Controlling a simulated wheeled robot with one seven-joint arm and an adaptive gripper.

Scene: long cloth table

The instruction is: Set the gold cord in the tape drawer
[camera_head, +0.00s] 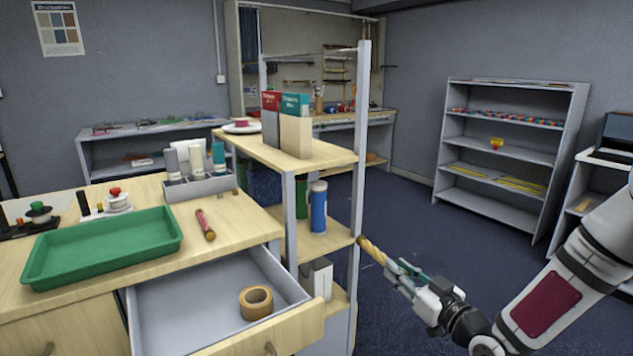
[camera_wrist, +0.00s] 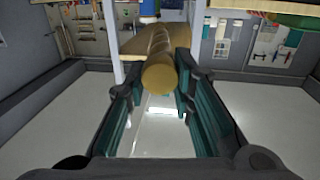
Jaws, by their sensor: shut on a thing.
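The gold cord (camera_head: 372,251) is a short twisted roll held at the tip of my gripper (camera_head: 394,270), right of the shelf post. In the wrist view the gold cord (camera_wrist: 158,72) lies between the two teal finger pads of my gripper (camera_wrist: 155,95), its round end toward me. The tape drawer (camera_head: 180,308) is pulled open below the tabletop at the lower left. A roll of brown tape (camera_head: 256,302) lies in its right part. My gripper is apart from the drawer, to its right.
A shelf unit (camera_head: 362,130) with books and a blue can (camera_head: 318,210) stands between the drawer and my gripper. A green tray (camera_head: 105,245) and a red-patterned roll (camera_head: 205,224) lie on the tabletop (camera_head: 250,228). The drawer's left part is bare.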

